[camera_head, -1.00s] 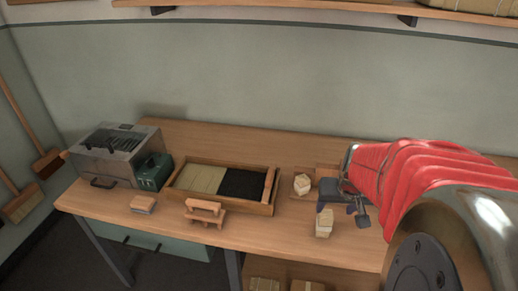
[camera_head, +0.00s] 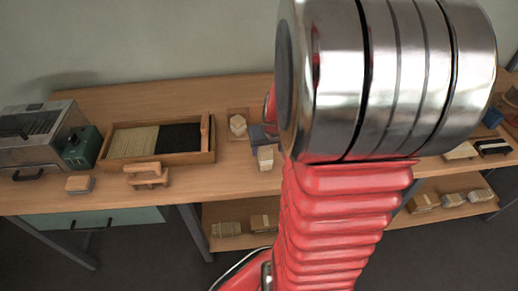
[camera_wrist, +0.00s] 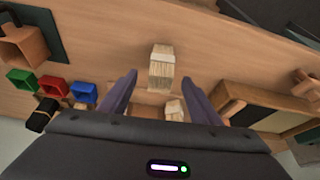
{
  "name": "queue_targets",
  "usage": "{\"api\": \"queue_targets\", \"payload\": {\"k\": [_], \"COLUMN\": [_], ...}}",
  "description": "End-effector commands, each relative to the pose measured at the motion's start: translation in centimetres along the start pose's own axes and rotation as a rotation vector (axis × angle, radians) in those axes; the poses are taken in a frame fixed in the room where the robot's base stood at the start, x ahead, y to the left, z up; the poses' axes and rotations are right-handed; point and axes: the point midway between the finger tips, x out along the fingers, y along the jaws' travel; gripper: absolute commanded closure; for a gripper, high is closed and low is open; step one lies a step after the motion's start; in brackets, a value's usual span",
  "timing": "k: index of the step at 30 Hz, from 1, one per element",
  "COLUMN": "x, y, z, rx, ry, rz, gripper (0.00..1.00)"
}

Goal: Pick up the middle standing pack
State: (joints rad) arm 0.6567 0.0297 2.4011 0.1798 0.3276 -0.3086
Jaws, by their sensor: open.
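Two pale bristle packs show on the bench. The front pack (camera_head: 265,157) stands near the bench's front edge; in the wrist view this pack (camera_wrist: 161,68) lies ahead, between the lines of my two fingers. The other pack (camera_head: 237,124) sits farther back by a small wooden holder; in the wrist view it (camera_wrist: 174,108) shows closer to my palm. I cannot tell which is the middle one, as my arm may hide another. My gripper (camera_wrist: 160,80) is open, with nothing held; in the head view mostly my arm hides it.
A wooden tray (camera_head: 211,152) of light and dark bristles stands left of the packs. A wooden tool (camera_head: 146,174), a block (camera_head: 79,184) and a grey machine (camera_head: 35,138) are farther left. Red (camera_wrist: 54,87), green (camera_wrist: 22,81) and blue (camera_wrist: 84,92) bins are left in the wrist view.

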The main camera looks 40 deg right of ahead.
Motion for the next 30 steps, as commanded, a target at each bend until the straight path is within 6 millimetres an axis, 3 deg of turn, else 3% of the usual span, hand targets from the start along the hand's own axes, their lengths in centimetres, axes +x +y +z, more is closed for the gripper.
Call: {"api": "queue_targets", "payload": {"k": [16, 30], "x": [0.8, 4.9], "y": [0.0, -0.1], "z": [0.0, -0.2], "rx": [-0.001, 0.0], "ry": [0.0, -0.002], "rz": [0.0, 0.0], "gripper": [0.43, 0.43]}}
